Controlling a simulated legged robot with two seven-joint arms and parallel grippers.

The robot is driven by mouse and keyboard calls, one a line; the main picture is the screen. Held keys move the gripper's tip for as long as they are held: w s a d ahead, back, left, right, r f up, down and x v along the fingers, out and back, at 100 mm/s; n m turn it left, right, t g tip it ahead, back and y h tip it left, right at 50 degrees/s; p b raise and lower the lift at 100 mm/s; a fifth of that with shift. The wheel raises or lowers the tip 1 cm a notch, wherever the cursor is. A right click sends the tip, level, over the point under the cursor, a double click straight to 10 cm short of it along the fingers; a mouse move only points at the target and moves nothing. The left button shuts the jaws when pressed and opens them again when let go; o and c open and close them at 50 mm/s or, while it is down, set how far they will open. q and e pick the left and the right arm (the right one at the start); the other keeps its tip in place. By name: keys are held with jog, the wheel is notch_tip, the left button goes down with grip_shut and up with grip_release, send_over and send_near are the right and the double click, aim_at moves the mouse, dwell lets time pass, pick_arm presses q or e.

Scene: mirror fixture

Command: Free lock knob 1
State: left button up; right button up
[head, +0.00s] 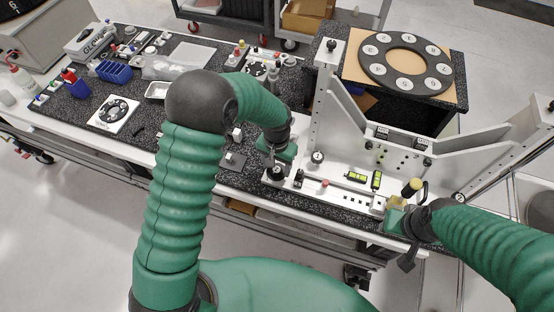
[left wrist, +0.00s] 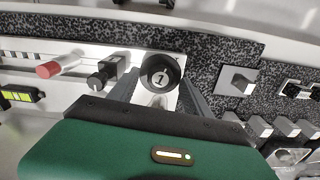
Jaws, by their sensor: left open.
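Lock knob 1 is a black round knob with a white "1" on its top, in the left wrist view (left wrist: 160,73) and at the left end of the fixture base in the head view (head: 278,173). My left gripper (head: 275,155) is over it. In the left wrist view the open fingers (left wrist: 160,92) lie on either side of the knob, with no clear contact. My right gripper (head: 402,218) is at the fixture's right front, beside a yellow-topped part (head: 411,187). Whether its fingers are open or shut is hidden.
The white mirror fixture (head: 350,165) has upright plates behind the knob. A red-capped pin (left wrist: 48,69) and a black knob (left wrist: 101,78) stand beside knob 1. A black ring (head: 405,63) lies behind.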

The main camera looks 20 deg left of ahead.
aim_at(277, 168)
pick_arm(q)
notch_tip(277, 168, up, 16)
jog(key=b, duration=0.2)
jog(key=shift+r+b, duration=0.25)
jog(key=shift+b, duration=0.05)
